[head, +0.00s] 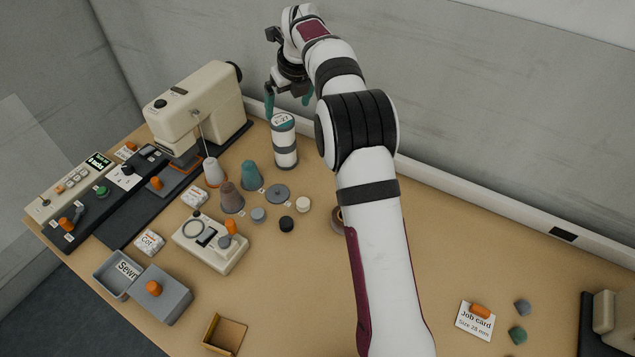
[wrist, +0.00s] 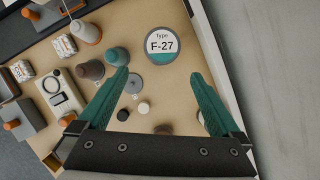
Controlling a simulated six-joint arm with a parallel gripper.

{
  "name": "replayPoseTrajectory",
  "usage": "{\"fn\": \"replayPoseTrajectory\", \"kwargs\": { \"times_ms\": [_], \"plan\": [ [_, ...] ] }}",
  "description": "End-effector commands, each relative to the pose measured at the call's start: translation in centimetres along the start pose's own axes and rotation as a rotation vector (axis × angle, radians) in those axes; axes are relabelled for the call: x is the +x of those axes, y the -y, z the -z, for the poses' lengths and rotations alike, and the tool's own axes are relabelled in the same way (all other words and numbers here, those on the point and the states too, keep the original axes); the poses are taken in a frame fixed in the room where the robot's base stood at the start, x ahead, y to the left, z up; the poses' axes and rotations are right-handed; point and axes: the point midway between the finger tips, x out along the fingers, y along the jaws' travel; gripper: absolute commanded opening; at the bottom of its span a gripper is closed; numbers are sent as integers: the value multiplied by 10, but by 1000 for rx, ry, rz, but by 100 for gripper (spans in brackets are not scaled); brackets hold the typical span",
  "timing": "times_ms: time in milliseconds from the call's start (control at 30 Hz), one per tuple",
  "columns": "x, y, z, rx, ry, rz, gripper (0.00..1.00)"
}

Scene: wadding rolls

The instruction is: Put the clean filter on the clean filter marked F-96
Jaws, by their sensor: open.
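A white cylinder with dark grey bands (head: 285,151) stands upright near the back of the table. Its round top label reads F-27, also in the wrist view (wrist: 162,45). I cannot tell whether it is one filter or several stacked. No label reading F-96 is visible. My gripper (head: 288,103) is above the cylinder's top end, with its teal fingers apart and nothing between them. In the wrist view my gripper (wrist: 160,75) points down, and the label shows beyond the fingertips, roughly between them sideways. No contact is visible.
A cream sewing machine (head: 195,108) stands left of the cylinder. Teal (head: 251,175) and brown (head: 231,197) cones, a grey disc (head: 277,194) and small round pieces lie in front. A brown ring (head: 337,218) is partly hidden by my arm. The table's right middle is clear.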

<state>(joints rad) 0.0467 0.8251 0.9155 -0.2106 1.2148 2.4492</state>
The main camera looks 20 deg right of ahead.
Motion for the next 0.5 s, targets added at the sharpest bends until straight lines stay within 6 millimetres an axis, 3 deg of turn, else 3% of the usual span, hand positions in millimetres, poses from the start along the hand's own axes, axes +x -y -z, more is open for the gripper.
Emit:
{"fn": "replayPoseTrajectory", "kwargs": {
  "times_ms": [67, 167, 267, 300, 400, 500],
  "plan": [
    [-25, -9, 13, -143, -17, -11, 100],
    [-80, -36, 64, -545, -65, -59, 100],
    [-135, -74, 151, -1072, -101, -155, 100],
    [-152, -90, 192, -1284, -104, -204, 100],
    [-174, -125, 292, -1764, -78, -331, 100],
    [-177, -148, 366, -2100, -25, -434, 100]
  ]
}}
